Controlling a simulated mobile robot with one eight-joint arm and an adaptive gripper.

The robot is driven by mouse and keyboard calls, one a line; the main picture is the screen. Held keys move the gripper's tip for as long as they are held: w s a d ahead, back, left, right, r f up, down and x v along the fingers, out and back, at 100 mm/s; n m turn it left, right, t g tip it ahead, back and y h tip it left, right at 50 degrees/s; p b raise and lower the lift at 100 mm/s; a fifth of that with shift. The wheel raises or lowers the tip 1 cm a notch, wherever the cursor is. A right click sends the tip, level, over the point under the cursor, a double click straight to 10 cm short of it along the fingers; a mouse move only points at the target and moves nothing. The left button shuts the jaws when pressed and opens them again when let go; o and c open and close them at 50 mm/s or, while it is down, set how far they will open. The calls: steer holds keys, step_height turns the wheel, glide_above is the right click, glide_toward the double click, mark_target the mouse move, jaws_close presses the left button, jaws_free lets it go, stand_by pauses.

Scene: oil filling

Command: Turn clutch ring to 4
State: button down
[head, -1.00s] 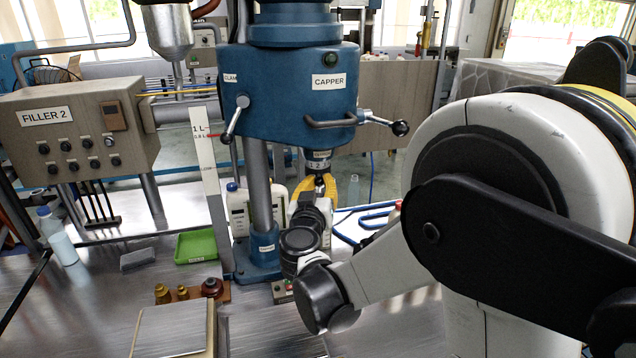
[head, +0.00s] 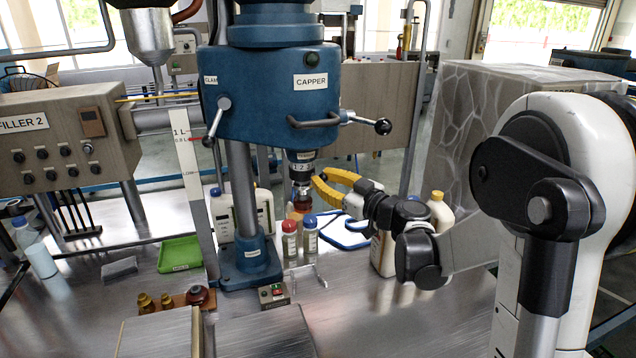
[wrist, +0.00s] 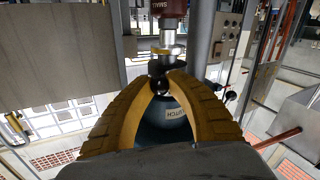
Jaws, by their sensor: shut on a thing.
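The clutch ring (head: 302,168) is a pale metal collar with numbers, low under the blue capper head (head: 270,95). I can read roughly 1, 2, 3 on it; which number is set I cannot tell. My gripper (head: 316,180) has yellow fingers and reaches in from the right at the ring's height.
Bottles with red and blue caps (head: 289,243) (head: 310,240) stand below the chuck. A large jug (head: 385,250) stands behind my wrist. The capper column (head: 242,190) is left of the ring. A green tray (head: 180,254) lies further left. A handle lever (head: 365,121) juts right above my gripper.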

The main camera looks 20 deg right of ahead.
steer(key=shift+w+d+n+g+y, duration=0.25)
steer(key=shift+n+g+y, duration=0.1)
steer(key=shift+n+y, duration=0.25)
steer(key=shift+w+d+n+g+y, duration=0.1)
steer(key=shift+d+n+g+y, duration=0.25)
steer(key=shift+y, duration=0.35)
steer(key=shift+a, duration=0.1)
steer(key=c, duration=1.3)
jaws_free()
steer(key=shift+w, duration=0.1)
steer(key=shift+o, duration=0.2)
steer(key=v, duration=1.2)
